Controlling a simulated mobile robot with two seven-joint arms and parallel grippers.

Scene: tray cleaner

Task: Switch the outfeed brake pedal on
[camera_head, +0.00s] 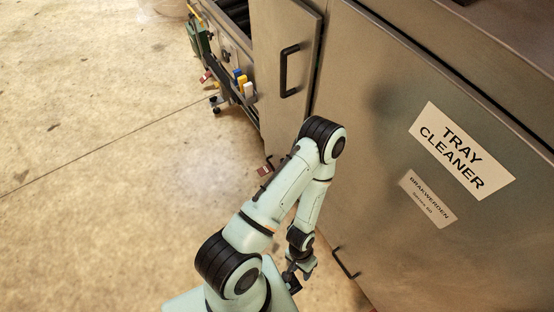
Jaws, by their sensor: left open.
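A small dark red pedal (265,170) sticks out low at the foot of the tray cleaner (375,140), just behind my left arm's raised elbow. A second small red piece (206,77) shows farther off by the outfeed frame. I cannot tell from this view which one is the outfeed brake pedal, or how either is set. My left gripper (301,274) hangs low beside the machine's front, apart from both red pieces and nearer to me. It is open and small in the picture. My right gripper is not in view.
A black door handle (289,71) sits on the cabinet door, and another low handle (346,263) is close right of my left gripper. Yellow and blue parts (241,80) sit on the outfeed frame, above a caster (215,103). The concrete floor (90,180) at left is clear.

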